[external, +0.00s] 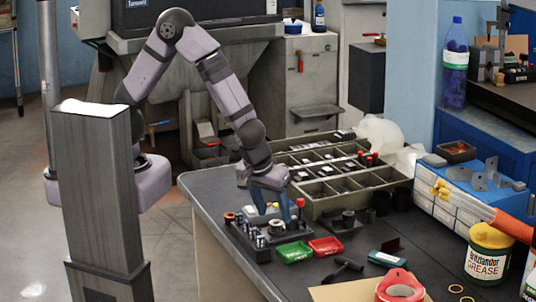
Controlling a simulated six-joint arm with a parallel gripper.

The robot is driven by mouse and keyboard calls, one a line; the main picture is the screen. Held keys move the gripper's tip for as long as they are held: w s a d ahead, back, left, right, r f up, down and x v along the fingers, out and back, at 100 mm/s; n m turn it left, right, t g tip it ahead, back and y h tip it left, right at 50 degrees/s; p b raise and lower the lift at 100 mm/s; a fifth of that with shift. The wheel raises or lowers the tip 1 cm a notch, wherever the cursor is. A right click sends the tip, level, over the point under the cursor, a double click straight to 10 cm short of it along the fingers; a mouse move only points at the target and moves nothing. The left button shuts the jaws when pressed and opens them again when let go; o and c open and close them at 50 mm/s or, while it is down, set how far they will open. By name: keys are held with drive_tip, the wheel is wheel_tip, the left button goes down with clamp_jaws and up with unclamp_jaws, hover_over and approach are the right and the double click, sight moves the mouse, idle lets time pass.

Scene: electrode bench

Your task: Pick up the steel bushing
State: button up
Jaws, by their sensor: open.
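My gripper (279,212), with blue fingers, points down over the back of a dark fixture block (257,250) on the bench. Its fingers are apart, and I see nothing held between them. The block carries several small shiny metal cylinders (256,236) at its left and a grey ring-like part (277,228) just below the fingertips in the picture. Another grey round part (348,217) stands on a small dark base to the right. I cannot tell which of these is the steel bushing. The fingers hide part of the block's back.
A divided parts tray (330,203) stands behind the gripper, with a red-topped post (300,203) close to its right finger. Dark cylinders (382,203), a grease tin (488,252) and a tape dispenser (400,287) stand further right.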

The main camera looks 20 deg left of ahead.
sight(275, 224)
drive_tip(key=shift+x, duration=1.7)
drive_tip(key=shift+a, duration=0.15)
drive_tip(key=c, duration=1.2)
drive_tip(key=shift+r, duration=0.1)
wheel_tip(275, 224, up, 10)
drive_tip(key=p, duration=0.6)
drive_tip(key=shift+s, duration=0.1)
